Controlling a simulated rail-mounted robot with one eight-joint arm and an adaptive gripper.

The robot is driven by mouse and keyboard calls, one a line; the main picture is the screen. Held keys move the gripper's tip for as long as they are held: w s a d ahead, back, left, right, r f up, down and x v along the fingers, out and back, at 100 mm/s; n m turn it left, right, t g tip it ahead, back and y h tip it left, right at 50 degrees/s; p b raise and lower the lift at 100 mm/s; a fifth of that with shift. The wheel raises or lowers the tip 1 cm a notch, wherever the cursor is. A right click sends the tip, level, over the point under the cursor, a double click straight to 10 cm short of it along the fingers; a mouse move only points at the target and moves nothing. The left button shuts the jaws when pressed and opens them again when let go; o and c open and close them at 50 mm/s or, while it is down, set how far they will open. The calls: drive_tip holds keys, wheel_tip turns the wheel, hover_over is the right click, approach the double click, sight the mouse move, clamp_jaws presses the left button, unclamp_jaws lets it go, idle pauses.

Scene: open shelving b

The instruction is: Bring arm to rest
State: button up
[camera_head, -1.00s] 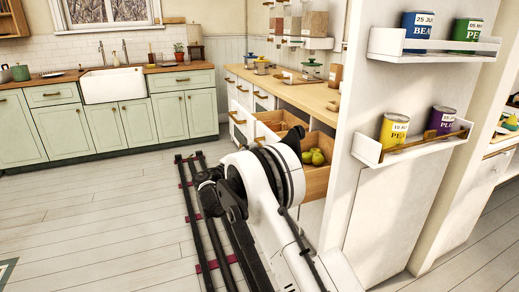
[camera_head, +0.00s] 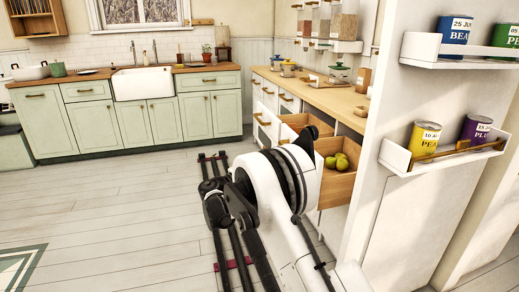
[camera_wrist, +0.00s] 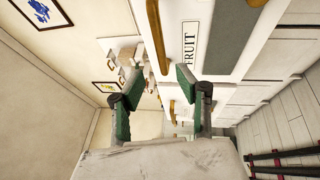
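My white and black arm (camera_head: 268,190) is folded low in the head view, above the floor rails and in front of an open wooden drawer. My gripper (camera_wrist: 158,86) shows in the wrist view with two green-padded fingers spread apart. Nothing is between the fingers. Beyond them is a white drawer front (camera_wrist: 205,35) with a FRUIT label and a brass handle. I cannot make out the fingertips in the head view.
The open drawer (camera_head: 338,186) holds green fruit and sticks out beside my arm. A white shelf unit (camera_head: 395,215) with cans stands close on the right. The sink cabinets (camera_head: 70,128) are at the back left. The floor (camera_head: 110,215) on the left is clear.

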drive_tip(key=s+d+r+m+g+y, duration=0.1)
drive_tip(key=s+d+r+g+y, duration=0.15)
drive_tip(key=d+r, duration=0.2)
drive_tip(key=s+d+r+g+y, duration=0.1)
drive_tip(key=s+d+r, duration=0.3)
drive_tip(key=d, duration=0.2)
drive_tip(key=s+d+r+m+g+y, duration=0.1)
drive_tip(key=s+d+r+y, duration=0.15)
drive_tip(key=s, duration=0.35)
drive_tip(key=s+d+r+m+y, duration=0.1)
drive_tip(key=s+d, duration=0.3)
drive_tip(key=s, duration=0.1)
drive_tip(key=s+a+f+m+y, duration=0.1)
drive_tip(key=s+f+m+y, duration=0.25)
drive_tip(key=s, duration=1.35)
drive_tip(key=s+f+m+y, duration=0.25)
drive_tip(key=s+y, duration=0.25)
drive_tip(key=s, duration=1.3)
wheel_tip(320, 180, up, 14)
drive_tip(key=p, duration=1.4)
drive_tip(key=shift+w+a+n, duration=0.15)
drive_tip(key=shift+w+n, duration=0.15)
drive_tip(key=shift+w, duration=0.05)
drive_tip(key=shift+g, duration=0.25)
